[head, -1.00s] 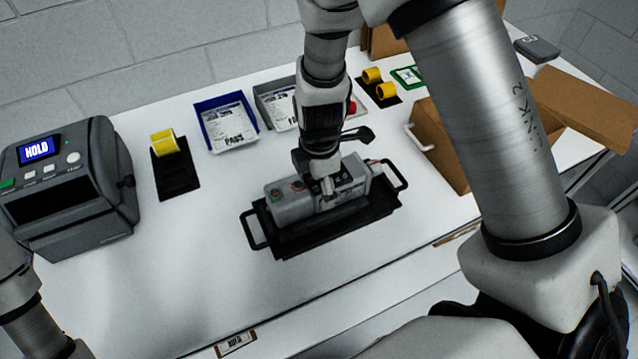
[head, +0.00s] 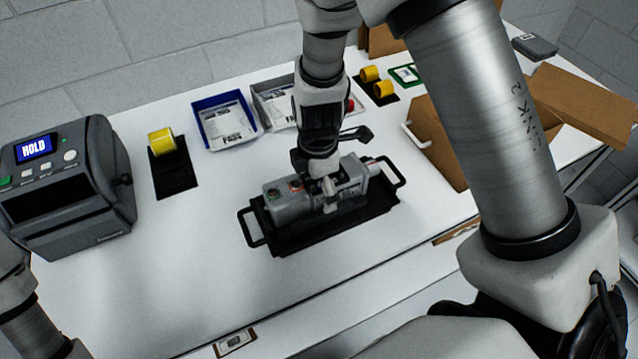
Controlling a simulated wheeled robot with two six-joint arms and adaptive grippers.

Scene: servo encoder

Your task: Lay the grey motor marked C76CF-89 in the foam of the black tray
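The grey motor (head: 287,207) lies lengthwise in the black tray (head: 290,243), with its narrower end toward the right handle. It looks level and low between the tray's walls. The foam under it is hidden, and I cannot read the marking on the motor. My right gripper (head: 330,193) points down over the motor's middle. A pale finger stands out on the motor's near side, seemingly spread away from it; the far finger is hidden. My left arm shows only at the lower left edge, and its gripper is out of view.
A grey machine reading HOLD (head: 70,190) stands at the left. Behind the tray are a yellow roll on a black stand (head: 172,170), a blue bin (head: 226,140) and a grey bin (head: 272,112). An open cardboard box (head: 437,140) stands right.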

